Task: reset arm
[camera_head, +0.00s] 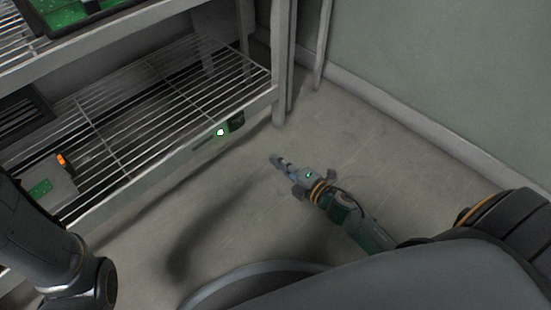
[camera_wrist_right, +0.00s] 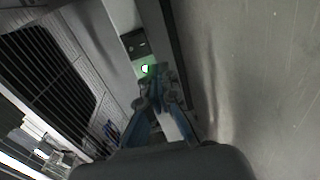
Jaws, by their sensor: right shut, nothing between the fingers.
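My right gripper (camera_head: 277,160) is shut and empty. It hangs over the bare floor, to the right of the wire rack, and is apart from it in the head view. In the right wrist view my right gripper (camera_wrist_right: 158,80) shows with its fingers together and nothing held. My left arm comes in at the lower left of the head view, but its gripper is not in view.
A metal rack with a wire shelf (camera_head: 165,95) fills the left side. A grey box (camera_head: 50,185) stands lower left. A wall (camera_head: 430,70) bounds the right; open floor (camera_head: 350,130) lies between.

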